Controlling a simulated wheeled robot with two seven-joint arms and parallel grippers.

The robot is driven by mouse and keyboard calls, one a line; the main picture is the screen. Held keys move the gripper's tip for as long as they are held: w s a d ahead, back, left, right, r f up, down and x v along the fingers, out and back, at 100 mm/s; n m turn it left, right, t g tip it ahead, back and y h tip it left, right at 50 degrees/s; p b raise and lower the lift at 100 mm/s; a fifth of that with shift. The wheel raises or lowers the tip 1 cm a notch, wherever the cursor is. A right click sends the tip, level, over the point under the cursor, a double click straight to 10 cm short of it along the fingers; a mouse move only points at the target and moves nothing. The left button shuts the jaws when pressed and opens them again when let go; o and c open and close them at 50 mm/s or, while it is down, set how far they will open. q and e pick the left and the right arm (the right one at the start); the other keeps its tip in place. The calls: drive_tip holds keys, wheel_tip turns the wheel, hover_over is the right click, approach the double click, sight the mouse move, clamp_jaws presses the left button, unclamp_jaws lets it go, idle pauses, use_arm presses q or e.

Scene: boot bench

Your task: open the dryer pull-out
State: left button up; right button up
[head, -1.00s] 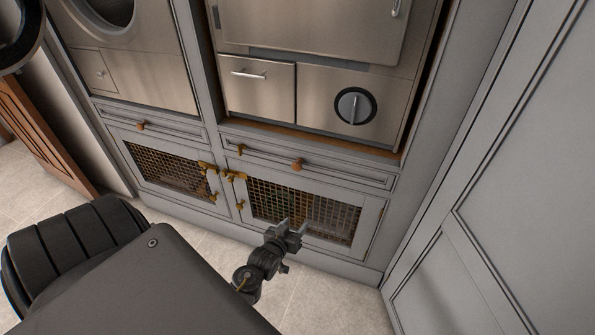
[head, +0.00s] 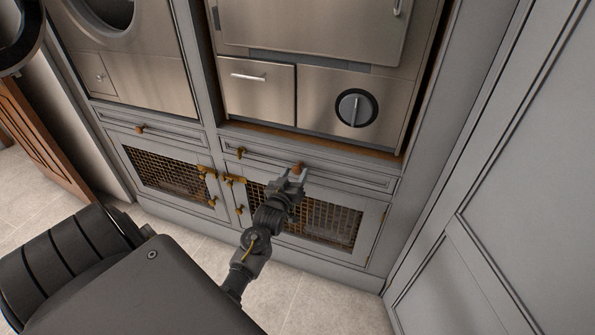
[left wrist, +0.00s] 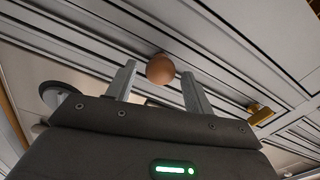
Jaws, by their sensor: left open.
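The pull-out (head: 345,175) is a grey drawer front under the right-hand steel appliance, and it looks shut. Its round wooden knob (head: 298,166) shows just beyond my left gripper (head: 291,176). In the left wrist view the brown knob (left wrist: 160,69) sits between the two spread fingers of the left gripper (left wrist: 158,88), with a gap on each side. The left gripper is open and holds nothing. A brass catch (head: 240,152) is on the same drawer front, left of the knob. My right gripper is in neither view.
Below are cabinet doors with brass mesh (head: 330,222) and brass latches (head: 230,180). Above are a steel drawer (head: 262,88) and a dial (head: 356,108). A similar drawer (head: 165,136) is at left. A grey panelled wall (head: 490,200) stands close on the right; tiled floor is in front.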

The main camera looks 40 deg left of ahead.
sight(297, 163)
use_arm(q)
drive_tip(key=shift+x, duration=1.3)
drive_tip(key=shift+c, duration=0.4)
clamp_jaws()
drive_tip(key=shift+s+d, duration=0.1)
